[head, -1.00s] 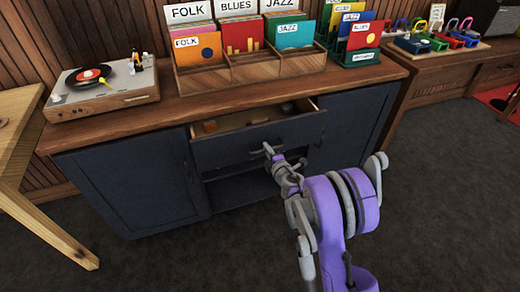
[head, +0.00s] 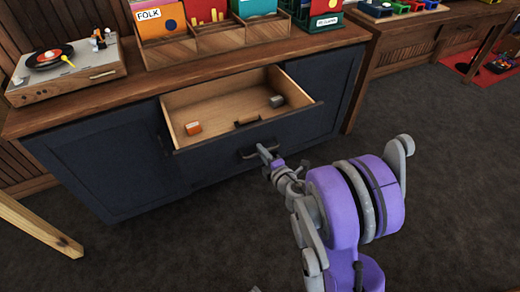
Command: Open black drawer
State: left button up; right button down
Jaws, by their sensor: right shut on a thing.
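The black drawer (head: 218,154) in the dark cabinet is pulled well out, and its wooden inside shows. Its dark handle (head: 248,154) is on the middle of the front. My right gripper (head: 265,151) is shut on the handle. The purple and grey right arm reaches in from the lower right. Inside the drawer lie an orange block (head: 193,128), a small brown piece (head: 247,120) near the front, and a small grey item (head: 276,101) at the right. My left gripper is not in view.
A turntable (head: 66,76) and a wooden record rack (head: 195,48) stand on the cabinet top. A light wooden table leg (head: 38,228) is at the lower left. The dark floor (head: 150,240) in front of the cabinet is clear around my arm.

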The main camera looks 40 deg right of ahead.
jog(key=shift+s, duration=0.25)
jog(key=c, duration=0.9)
grip_release()
jog(key=p+v, duration=0.1)
jog(key=v, duration=0.9)
jog(key=shift+s+a, duration=0.15)
jog(key=shift+s, duration=0.2)
jog(key=shift+r, duration=0.15)
